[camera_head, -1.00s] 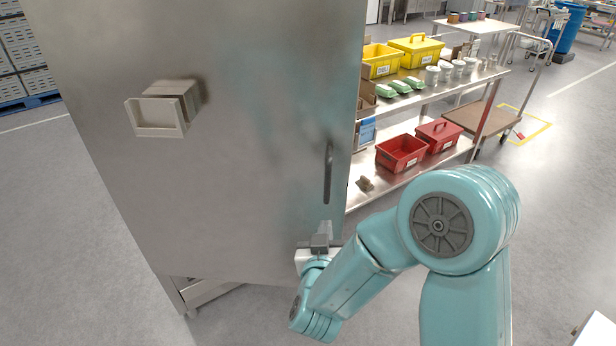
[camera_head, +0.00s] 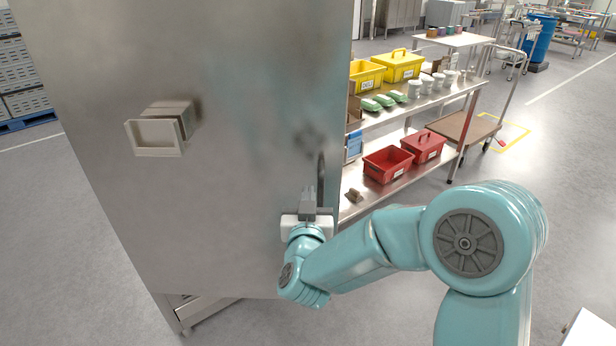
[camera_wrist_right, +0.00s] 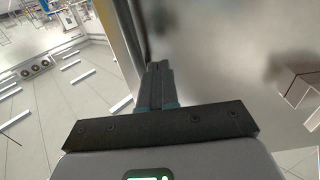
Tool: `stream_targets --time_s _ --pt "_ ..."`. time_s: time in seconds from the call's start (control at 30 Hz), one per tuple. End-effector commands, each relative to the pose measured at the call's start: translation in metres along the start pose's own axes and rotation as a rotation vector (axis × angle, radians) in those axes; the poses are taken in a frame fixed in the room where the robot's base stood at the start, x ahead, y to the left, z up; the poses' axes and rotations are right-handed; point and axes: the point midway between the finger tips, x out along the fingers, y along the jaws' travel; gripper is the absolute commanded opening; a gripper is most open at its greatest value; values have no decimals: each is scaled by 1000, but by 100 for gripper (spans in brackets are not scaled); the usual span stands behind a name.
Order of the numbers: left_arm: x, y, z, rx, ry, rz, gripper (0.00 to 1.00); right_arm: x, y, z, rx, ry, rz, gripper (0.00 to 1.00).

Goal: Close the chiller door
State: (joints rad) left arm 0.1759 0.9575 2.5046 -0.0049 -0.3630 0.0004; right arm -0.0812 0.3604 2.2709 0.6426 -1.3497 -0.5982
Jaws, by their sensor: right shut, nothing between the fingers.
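The chiller door (camera_head: 225,200) is a large stainless steel panel that fills the left half of the head view. Its dark vertical handle (camera_head: 321,172) is near the door's right edge, its lower part hidden behind my gripper. My right gripper (camera_head: 308,190) is shut and empty, in front of the door just left of and below the handle. In the right wrist view the shut fingers (camera_wrist_right: 156,70) point along the door face (camera_wrist_right: 225,60). I cannot tell whether they touch it. My left gripper is not in view.
A boxy holder (camera_head: 160,132) sticks out from the door's face. Behind the door's right edge stands a steel shelf cart (camera_head: 425,105) with yellow boxes (camera_head: 402,66), red bins (camera_head: 388,164) and green packs.

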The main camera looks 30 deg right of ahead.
Motion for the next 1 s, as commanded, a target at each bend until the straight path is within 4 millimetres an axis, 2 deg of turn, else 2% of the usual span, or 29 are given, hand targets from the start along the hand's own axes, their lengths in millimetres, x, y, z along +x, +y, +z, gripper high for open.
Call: stream_targets --time_s 0.1,0.3,0.5,0.87,1.0 --pt "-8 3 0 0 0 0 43 24 1 -2 0 -1 3 0" --pt "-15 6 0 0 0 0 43 51 -1 -1 0 -1 1 0" --pt "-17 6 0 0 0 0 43 60 -2 0 0 -1 0 0" --pt "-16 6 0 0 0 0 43 61 -2 1 0 -1 -2 0" --pt "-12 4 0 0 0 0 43 69 0 2 1 1 -13 0"
